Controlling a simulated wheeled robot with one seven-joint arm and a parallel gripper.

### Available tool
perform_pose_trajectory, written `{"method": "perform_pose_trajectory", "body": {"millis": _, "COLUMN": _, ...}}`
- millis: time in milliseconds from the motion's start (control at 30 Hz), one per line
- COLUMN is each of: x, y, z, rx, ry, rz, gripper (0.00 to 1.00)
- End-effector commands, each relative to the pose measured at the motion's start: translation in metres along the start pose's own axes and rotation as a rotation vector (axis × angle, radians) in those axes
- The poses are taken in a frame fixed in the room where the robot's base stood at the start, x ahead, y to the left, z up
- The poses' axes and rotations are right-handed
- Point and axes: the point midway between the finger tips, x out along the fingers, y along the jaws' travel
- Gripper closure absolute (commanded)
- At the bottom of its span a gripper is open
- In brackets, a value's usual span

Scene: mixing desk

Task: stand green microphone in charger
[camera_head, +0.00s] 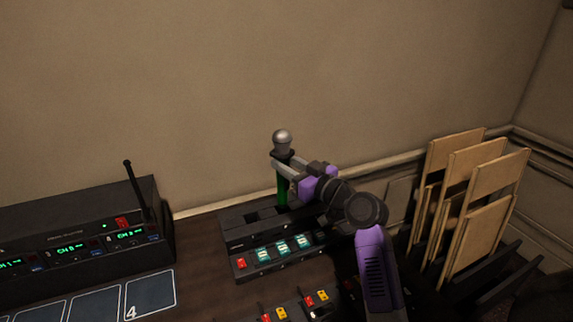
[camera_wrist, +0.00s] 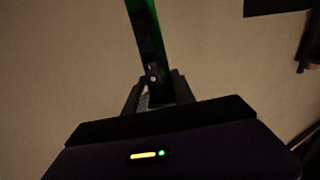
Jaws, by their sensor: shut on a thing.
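The green microphone (camera_head: 282,190) has a silver ball head, a black collar and a green handle. It stands upright at the back of the black charger (camera_head: 238,244), in the head view. My gripper (camera_head: 283,170) is shut on the microphone just below its head, reaching in from the right. The lower end of the handle meets the charger's back row; I cannot tell whether it sits in a slot or just behind or above one. In the wrist view the green handle (camera_wrist: 146,28) runs up from between the fingers.
A black receiver (camera_head: 90,235) with an antenna and green displays stands at the left. Blue numbered mats (camera_head: 150,292) lie in front of it. Several wooden panels (camera_head: 478,190) stand in a rack at the right. Red and yellow switches (camera_head: 281,313) are at the front edge.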

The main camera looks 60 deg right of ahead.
Motion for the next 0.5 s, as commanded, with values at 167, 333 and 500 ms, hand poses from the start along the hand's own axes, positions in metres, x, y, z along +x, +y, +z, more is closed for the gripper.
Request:
{"method": "perform_pose_trajectory", "body": {"millis": 167, "x": 0.0000, "y": -0.0001, "z": -0.0007, "rx": -0.001, "ry": 0.002, "rz": 0.000, "gripper": 1.00}}
{"method": "perform_pose_trajectory", "body": {"millis": 333, "x": 0.0001, "y": -0.0002, "z": 0.0025, "rx": -0.001, "ry": 0.002, "rz": 0.000, "gripper": 1.00}}
{"method": "perform_pose_trajectory", "body": {"millis": 500, "x": 0.0001, "y": -0.0002, "z": 0.0064, "rx": -0.001, "ry": 0.002, "rz": 0.000, "gripper": 1.00}}
